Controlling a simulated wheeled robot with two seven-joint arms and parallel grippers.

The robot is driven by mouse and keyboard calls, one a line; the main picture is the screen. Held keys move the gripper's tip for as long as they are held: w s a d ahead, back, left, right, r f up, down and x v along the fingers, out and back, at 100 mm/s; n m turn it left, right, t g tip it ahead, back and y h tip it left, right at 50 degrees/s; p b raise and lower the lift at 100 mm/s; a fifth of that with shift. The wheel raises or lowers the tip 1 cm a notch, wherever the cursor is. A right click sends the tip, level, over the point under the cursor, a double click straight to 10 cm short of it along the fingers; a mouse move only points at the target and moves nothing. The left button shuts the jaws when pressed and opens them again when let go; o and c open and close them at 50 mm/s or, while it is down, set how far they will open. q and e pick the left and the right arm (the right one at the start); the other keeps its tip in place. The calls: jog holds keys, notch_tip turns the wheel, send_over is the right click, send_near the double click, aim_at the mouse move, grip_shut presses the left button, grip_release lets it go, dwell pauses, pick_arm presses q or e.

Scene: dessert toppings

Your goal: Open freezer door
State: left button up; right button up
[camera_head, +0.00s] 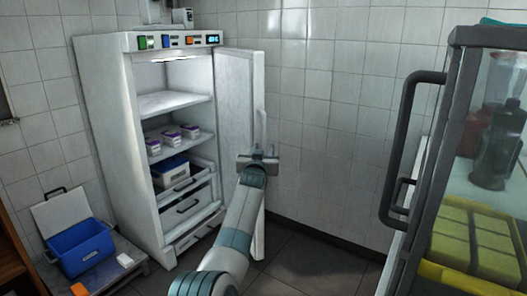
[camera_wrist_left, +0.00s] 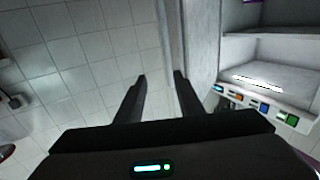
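The white freezer (camera_head: 115,125) stands upright against the tiled wall at the left of the head view. Its door (camera_head: 235,95) is swung wide open to the right, showing the shelves inside. The door handle (camera_head: 262,122) is on the door's outer right side. My left gripper (camera_head: 260,151) is at the door's outer edge, by the handle. In the left wrist view, its two fingers (camera_wrist_left: 161,78) are spread apart, with the door (camera_wrist_left: 198,50) beside the right finger. I cannot tell if it touches the door. My right gripper is in neither view.
Inside the freezer are purple-and-white boxes (camera_head: 172,139) and drawers (camera_head: 186,207). A blue cooler box (camera_head: 80,247) with its lid open stands at lower left. A glass-fronted cabinet (camera_head: 460,120) with a dark handle fills the right side. Floor shows between them.

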pick_arm(q)
jog(key=shift+c, duration=0.3)
jog(key=shift+f, duration=0.1)
jog(key=c, duration=0.5)
jog(key=shift+a+f, duration=0.15)
jog(key=shift+f, duration=0.1)
grip_shut()
jog(key=s+a+f+n+g+y, duration=0.1)
jog(key=s+a+f, duration=0.35)
jog(key=f, duration=0.35)
jog(key=s+a+f+g+y, duration=0.1)
jog(key=s+a+f, duration=0.35)
jog(key=f, duration=0.45)
jog(key=s+a+f+n+g+y, duration=0.1)
jog(key=s+a+f, duration=0.3)
jog(key=a+f, duration=0.3)
jog(key=s+a+f+g, duration=0.35)
jog(key=s+f, duration=1.05)
jog(key=s, duration=0.5)
jog(key=s+d+f+m+g+h, duration=0.1)
jog(key=s+g, duration=0.1)
jog(key=s, duration=1.7)
jog(key=s+d+f+m+g+h, duration=0.1)
jog(key=s+d+g+h, duration=0.1)
jog(key=s, duration=1.7)
jog(key=shift+m+g, duration=0.4)
jog(key=shift+g, duration=0.05)
